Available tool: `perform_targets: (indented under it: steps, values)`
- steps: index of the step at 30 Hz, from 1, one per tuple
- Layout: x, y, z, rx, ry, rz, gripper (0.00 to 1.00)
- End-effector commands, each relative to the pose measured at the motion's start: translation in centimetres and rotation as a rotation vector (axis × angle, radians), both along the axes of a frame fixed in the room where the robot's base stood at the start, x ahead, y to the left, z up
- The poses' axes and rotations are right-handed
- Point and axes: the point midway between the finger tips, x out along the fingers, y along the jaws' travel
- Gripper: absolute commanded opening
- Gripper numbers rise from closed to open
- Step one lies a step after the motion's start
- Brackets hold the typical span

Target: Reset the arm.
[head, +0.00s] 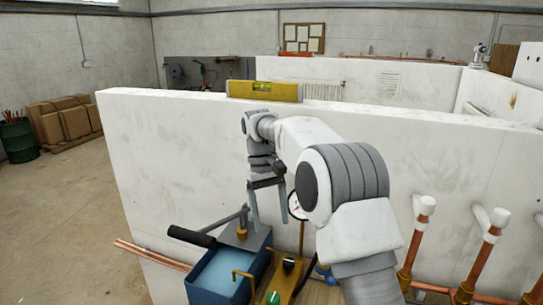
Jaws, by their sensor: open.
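My arm reaches forward from the lower right in the head view and bends down at the wrist. My gripper (269,221) points downward in front of the white partition wall (160,150). Its two dark fingers are apart, with nothing seen between them. It hangs above and behind a blue water tank (218,275) with a grey lever and a black handle (192,237). I cannot tell how high the fingertips are above the tank. A round gauge (296,206) shows just right of the fingers, partly hidden by my arm.
A yellow spirit level (264,91) lies on top of the wall. Copper pipes with white capped ends (487,238) stand at the right. Brass fittings and a green knob (272,298) are at the bottom. Boxes (65,120) and a green bin (18,140) stand far left, beyond open floor.

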Motion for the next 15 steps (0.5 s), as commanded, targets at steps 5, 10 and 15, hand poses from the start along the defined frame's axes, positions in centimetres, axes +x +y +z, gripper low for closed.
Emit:
perform_targets:
  steps: [5,10,15]
  values:
    - [-2.8,-2.6,4.6,0.022,-0.104,-0.042,0.76]
    - [-6.0,-5.0,7.7,0.042,-0.198,-0.083,0.76]
    - [-9.8,-7.3,9.9,0.064,-0.293,-0.130,0.76]
